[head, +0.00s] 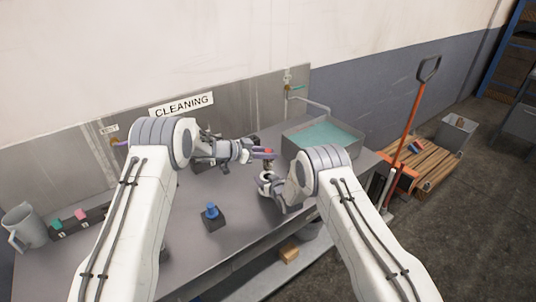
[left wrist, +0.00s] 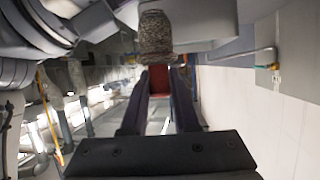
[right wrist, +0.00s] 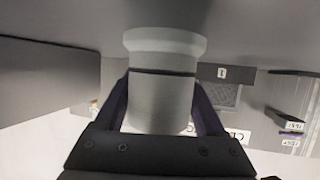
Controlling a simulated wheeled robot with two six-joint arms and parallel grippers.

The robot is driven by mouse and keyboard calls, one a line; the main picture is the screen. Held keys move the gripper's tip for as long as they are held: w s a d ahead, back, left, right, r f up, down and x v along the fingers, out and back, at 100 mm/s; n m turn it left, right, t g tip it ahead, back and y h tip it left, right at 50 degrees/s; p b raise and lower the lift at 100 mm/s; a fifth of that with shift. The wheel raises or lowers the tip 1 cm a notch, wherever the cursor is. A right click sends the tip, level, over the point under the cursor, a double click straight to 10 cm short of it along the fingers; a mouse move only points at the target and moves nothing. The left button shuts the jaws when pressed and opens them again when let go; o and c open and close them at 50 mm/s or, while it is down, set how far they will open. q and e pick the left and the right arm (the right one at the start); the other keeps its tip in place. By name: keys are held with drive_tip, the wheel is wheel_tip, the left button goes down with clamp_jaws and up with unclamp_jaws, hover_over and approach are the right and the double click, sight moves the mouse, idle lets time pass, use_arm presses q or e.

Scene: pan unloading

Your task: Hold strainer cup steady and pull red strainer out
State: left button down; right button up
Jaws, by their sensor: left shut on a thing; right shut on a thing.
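The red strainer has a red top (head: 268,153) and a brownish mesh body, which shows as a mesh cylinder (left wrist: 156,36) in the left wrist view. My left gripper (head: 262,154) is shut on the red part (left wrist: 158,79). The pale strainer cup (head: 265,177) is just below the strainer in the head view. It fills the middle of the right wrist view (right wrist: 161,85). My right gripper (head: 272,186) is shut around the cup's side. Much of the mesh shows outside the cup; I cannot tell whether its lower end is still inside.
A sink basin (head: 354,150) with teal water is behind and right of the cup. A blue-knobbed piece on a dark block (head: 210,220) stands at the front. A grey pitcher (head: 24,230) and a dark rack (head: 70,230) are at the left. The bench front-centre is mostly clear.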

drive_tip(key=o, duration=1.5)
